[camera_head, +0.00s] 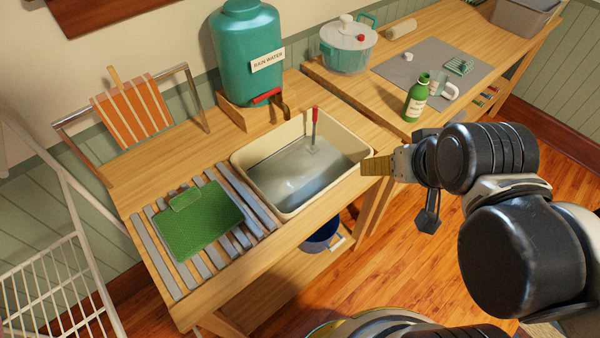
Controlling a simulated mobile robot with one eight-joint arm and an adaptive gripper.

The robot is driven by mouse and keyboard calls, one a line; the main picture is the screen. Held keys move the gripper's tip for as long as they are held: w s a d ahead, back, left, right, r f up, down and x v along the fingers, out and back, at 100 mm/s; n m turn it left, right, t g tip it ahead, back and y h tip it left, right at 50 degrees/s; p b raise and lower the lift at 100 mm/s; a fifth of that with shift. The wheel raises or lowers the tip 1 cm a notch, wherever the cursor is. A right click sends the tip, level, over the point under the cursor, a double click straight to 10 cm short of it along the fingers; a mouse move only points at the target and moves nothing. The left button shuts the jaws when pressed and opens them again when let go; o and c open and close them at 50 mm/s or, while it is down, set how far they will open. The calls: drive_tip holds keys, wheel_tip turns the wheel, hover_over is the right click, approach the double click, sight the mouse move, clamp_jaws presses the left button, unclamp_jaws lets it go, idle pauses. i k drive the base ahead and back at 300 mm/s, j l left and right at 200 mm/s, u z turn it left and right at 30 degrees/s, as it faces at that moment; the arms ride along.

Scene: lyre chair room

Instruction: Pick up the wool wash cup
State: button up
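A small clear cup with a white handle (449,92) stands on the grey mat on the right-hand table, just behind a green bottle. It looks like the wool wash cup, but no label on it can be read. The green bottle (416,98) is upright with a pale label and partly overlaps the cup's left side. My gripper (368,167) points left, with its yellow fingertips by the right rim of the cream basin, apart from the cup and nearer to me. It is seen from the side, so the gap between the fingers is hidden. Nothing shows in it.
The cream basin (240,160) holds grey water and a red-handled tool (314,125). A teal rain water tank (245,50) stands behind. A pot (347,47), a roll (402,28) and a green gridded item (459,66) are near the mat (410,62).

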sight(443, 88)
drive_tip(key=i+l+z, duration=0.5)
drive_tip(key=i+z, duration=0.15)
drive_tip(key=i, duration=0.25)
drive_tip(key=i+l+z, duration=0.1)
drive_tip(key=i+z, duration=0.25)
drive_tip(key=i, duration=0.1)
